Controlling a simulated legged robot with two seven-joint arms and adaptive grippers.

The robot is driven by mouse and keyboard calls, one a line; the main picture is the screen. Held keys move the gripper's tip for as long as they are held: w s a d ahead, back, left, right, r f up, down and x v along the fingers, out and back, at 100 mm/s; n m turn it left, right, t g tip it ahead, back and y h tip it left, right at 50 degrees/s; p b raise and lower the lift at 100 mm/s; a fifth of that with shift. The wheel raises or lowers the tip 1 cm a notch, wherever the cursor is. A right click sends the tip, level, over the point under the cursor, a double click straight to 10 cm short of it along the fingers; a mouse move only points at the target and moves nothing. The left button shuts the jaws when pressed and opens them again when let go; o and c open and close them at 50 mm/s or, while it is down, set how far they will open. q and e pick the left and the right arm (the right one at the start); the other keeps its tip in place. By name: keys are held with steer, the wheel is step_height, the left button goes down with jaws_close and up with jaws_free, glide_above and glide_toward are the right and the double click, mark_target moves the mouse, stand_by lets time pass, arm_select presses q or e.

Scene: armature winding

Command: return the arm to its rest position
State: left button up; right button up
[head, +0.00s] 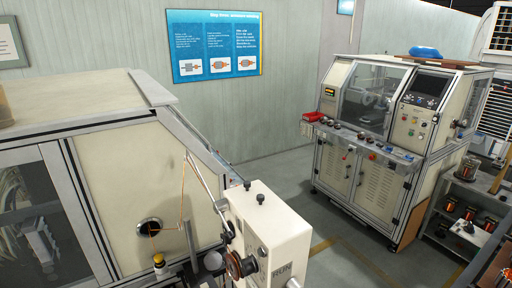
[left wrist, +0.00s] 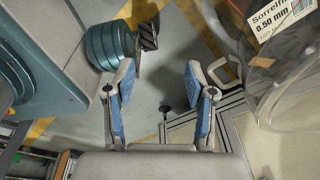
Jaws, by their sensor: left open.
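My left gripper (left wrist: 160,74) is in the left wrist view, with its two blue-padded fingers spread apart. Nothing sits between the fingertips, and floor shows through the gap. A teal ribbed cylinder (left wrist: 108,45) is just beyond and left of the left finger in that view; I cannot tell the exact distance. No arm or gripper of mine shows clearly in the head view. My right gripper is in neither view.
In the head view, a cream winding machine (head: 120,190) fills the left, with a white control box (head: 270,235) in front. A second machine (head: 370,130) stands back right, beside a shelf of spools (head: 470,195). The left wrist view shows a "0.50 mm" label (left wrist: 282,14) at upper right.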

arm_select(q)
steer(key=s, duration=0.1)
steer(key=s+d, duration=0.1)
steer(key=s, duration=0.1)
steer(key=shift+d+f+g, duration=0.1)
steer(key=shift+f+g, duration=0.1)
steer(key=shift+g, duration=0.2)
